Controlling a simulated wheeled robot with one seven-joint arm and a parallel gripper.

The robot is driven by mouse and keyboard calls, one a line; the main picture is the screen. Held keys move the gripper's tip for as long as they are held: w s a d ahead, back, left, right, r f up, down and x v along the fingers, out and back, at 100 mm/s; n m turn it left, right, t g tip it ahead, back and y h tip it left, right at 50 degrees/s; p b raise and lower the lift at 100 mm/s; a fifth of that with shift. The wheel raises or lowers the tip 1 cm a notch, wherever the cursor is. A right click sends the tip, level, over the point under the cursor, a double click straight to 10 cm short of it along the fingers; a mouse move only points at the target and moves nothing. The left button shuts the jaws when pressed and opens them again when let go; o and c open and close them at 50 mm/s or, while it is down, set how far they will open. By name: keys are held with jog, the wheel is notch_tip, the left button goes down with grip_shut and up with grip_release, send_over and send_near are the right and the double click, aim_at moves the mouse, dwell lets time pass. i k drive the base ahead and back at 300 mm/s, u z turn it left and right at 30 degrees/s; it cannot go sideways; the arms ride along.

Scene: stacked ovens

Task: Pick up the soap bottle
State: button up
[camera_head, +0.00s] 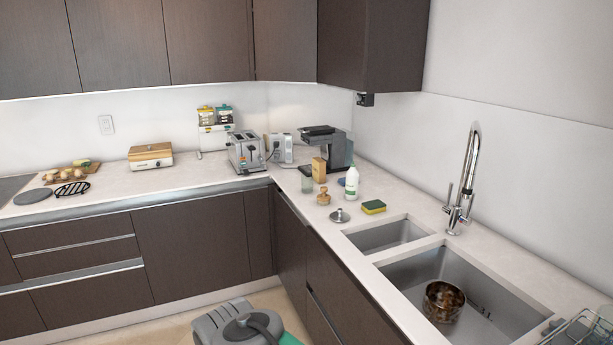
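The soap bottle appears to be the white bottle (352,182) with a green label. It stands upright on the right-hand counter, near the corner and behind the sink. My gripper is not in view. Only a grey rounded part of my own body shows at the bottom centre, well below and in front of the counter, apart from the bottle.
Around the bottle stand a coffee machine (335,143), a small wooden-coloured block (319,170), a brush (323,196), a metal lid-like piece (340,216) and a sponge (373,207). A toaster (246,152) is further left. A pot (443,301) sits in the sink (500,305).

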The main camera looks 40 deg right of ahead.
aim_at(351, 185)
jog(key=z, duration=0.4)
jog(key=i, duration=1.75)
jog(key=z, duration=0.7)
jog(key=i, duration=0.55)
